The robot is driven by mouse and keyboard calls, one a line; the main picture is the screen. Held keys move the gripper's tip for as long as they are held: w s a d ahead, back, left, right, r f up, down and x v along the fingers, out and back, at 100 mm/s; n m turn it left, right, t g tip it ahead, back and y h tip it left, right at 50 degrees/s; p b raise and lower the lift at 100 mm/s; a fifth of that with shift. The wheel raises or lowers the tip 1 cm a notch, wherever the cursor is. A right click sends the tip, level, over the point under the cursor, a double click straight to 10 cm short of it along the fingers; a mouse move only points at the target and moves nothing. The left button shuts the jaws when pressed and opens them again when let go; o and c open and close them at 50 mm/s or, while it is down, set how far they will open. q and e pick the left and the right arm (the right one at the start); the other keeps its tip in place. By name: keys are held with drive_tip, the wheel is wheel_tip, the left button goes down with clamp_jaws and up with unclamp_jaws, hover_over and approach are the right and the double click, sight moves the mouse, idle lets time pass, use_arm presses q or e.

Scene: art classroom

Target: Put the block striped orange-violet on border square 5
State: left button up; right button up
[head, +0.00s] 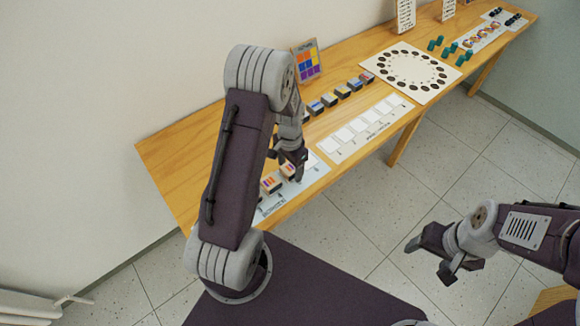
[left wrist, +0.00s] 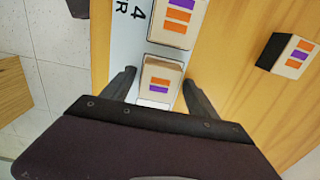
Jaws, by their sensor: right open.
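The border strip (head: 312,176) lies along the table's front edge, with striped blocks on it. In the head view, my left gripper (head: 292,168) is low over the strip. Another orange-violet block (left wrist: 177,22) sits beside the printed 4. The number under the near block is hidden. My right gripper (head: 432,254) is open and empty, away from the table.
Another striped block (left wrist: 291,54) with a dark side lies on bare wood beside the strip. Several blocks (head: 329,100) stand in a row behind a second strip of white squares (head: 365,130). A colour-grid card (head: 307,62) stands behind. A board with a ring of dark spots (head: 410,72) lies further along.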

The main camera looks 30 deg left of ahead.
sight(290, 168)
use_arm(q)
wheel_tip(290, 168, up, 12)
drive_tip(key=p, duration=0.1)
drive_tip(key=s+d+n+t, duration=0.1)
drive_tip(key=s+d+n, duration=0.3)
drive_tip(key=s+d, duration=0.3)
drive_tip(key=s, duration=0.5)
drive_tip(key=shift+s+d+f+n, duration=0.15)
drive_tip(key=shift+s+d+n, duration=0.15)
drive_tip(key=shift+n, duration=0.1)
drive_tip(key=shift+s, duration=0.1)
